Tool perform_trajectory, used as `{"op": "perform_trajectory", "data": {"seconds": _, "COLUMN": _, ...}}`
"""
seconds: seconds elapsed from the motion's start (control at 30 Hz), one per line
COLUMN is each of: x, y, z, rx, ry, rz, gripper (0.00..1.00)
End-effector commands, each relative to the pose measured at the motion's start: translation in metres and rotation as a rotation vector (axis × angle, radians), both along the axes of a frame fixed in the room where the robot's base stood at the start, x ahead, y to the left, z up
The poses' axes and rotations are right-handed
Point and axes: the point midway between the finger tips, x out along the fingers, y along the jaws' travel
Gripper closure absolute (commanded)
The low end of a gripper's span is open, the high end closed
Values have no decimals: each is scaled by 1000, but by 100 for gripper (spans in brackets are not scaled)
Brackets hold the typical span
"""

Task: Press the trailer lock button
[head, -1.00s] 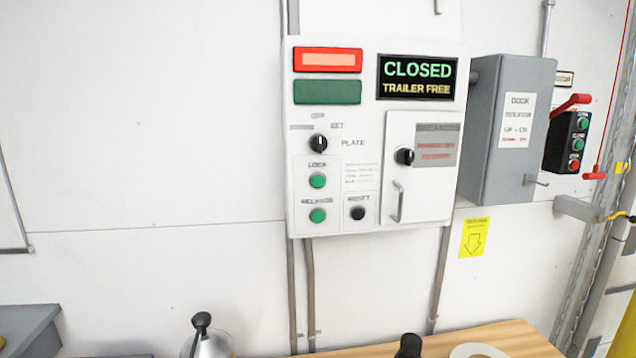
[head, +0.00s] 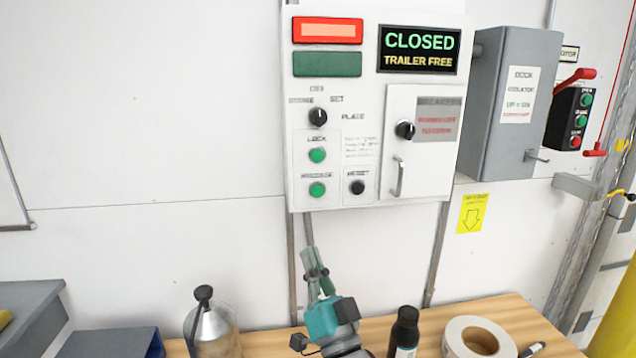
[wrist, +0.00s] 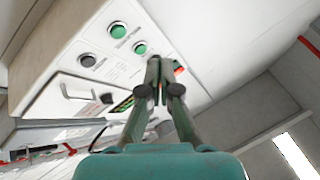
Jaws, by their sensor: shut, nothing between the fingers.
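The white control panel (head: 375,90) hangs on the wall in the head view. Its green LOCK button (head: 317,155) sits below the black selector knob, with a second green button (head: 317,189) under it and a black RESET button (head: 357,187) beside that. The display (head: 418,50) reads CLOSED, TRAILER FREE. My teal gripper (head: 315,258) is shut and empty, below the panel's lower left edge and apart from the buttons. In the wrist view the closed fingertips (wrist: 160,62) point toward the panel, near one green button (wrist: 140,48); another green button (wrist: 117,30) is farther left.
A grey box (head: 510,105) and a black pushbutton box (head: 570,118) with red levers are right of the panel.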

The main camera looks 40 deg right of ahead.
Motion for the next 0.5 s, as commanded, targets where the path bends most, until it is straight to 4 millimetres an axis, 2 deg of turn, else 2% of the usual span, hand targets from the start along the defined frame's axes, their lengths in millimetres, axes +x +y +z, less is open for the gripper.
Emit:
{"op": "perform_trajectory", "data": {"seconds": 0.03, "x": 3, "y": -9, "z": 24, "rx": 2, "ry": -44, "rz": -8, "gripper": 100}}
{"op": "perform_trajectory", "data": {"seconds": 0.2, "x": 7, "y": -31, "z": 85, "rx": 18, "ry": -152, "rz": -21, "gripper": 100}}
{"op": "perform_trajectory", "data": {"seconds": 0.33, "x": 6, "y": -42, "z": 117, "rx": 26, "ry": -208, "rz": -24, "gripper": 100}}
{"op": "perform_trajectory", "data": {"seconds": 0.5, "x": 5, "y": -48, "z": 135, "rx": 31, "ry": -239, "rz": -26, "gripper": 100}}
